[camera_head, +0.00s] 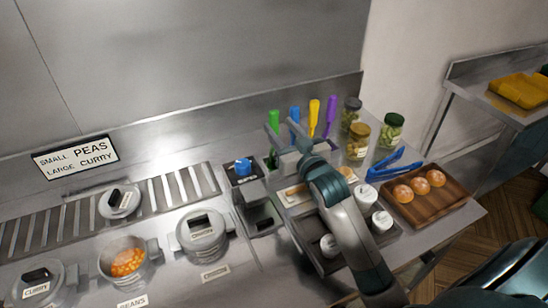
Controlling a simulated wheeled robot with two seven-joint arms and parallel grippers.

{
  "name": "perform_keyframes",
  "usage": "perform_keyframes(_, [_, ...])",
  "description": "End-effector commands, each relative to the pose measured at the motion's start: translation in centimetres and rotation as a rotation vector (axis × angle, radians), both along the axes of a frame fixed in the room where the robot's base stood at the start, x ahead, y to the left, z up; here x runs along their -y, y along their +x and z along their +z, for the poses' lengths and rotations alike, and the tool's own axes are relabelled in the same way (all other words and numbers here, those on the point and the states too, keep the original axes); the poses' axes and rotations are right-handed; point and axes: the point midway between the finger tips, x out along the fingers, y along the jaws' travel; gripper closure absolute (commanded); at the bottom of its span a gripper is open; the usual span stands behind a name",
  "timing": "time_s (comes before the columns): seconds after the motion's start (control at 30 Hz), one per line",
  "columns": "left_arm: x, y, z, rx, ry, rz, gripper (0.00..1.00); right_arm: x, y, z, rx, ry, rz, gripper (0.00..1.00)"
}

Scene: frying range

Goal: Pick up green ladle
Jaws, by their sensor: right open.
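The green ladle (273,120) shows as an upright green handle at the left end of a row of coloured handles behind the counter's right part. Its lower end is hidden behind my gripper and a holder. My right gripper (284,134) is open, with its fingers reaching toward the green and blue handles. It appears very near the green handle, but I cannot tell whether it touches. It holds nothing that I can see. My left gripper is not in view.
Jars (357,141), blue tongs (394,163) and a wooden tray (447,198) of buns lie to the right. Lidded pots (202,236) and a pot of beans (122,260) stand left.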

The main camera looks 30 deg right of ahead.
Motion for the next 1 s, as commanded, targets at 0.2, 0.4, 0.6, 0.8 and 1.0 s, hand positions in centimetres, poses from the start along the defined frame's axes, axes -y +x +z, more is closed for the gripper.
perform_keyframes(0.2, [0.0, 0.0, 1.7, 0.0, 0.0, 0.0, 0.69, 0.1, 2.0, 0.3, -0.002, 0.001, 0.0, 0.56])
perform_keyframes(0.4, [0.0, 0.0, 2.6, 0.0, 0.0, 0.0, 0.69, 0.2, 4.2, 0.2, 0.0, 0.001, 0.0, 0.56])
perform_keyframes(0.6, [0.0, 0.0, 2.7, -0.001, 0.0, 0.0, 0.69, 0.3, 4.9, 0.0, 0.0, 0.0, 0.0, 0.56])
perform_keyframes(0.8, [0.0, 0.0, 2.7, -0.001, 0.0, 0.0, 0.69, 0.3, 4.9, 0.0, 0.0, 0.0, 0.0, 0.56])
perform_keyframes(1.0, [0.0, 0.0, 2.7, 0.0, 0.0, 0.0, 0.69, 0.3, 4.9, 0.0, 0.0, 0.0, 0.0, 0.56])
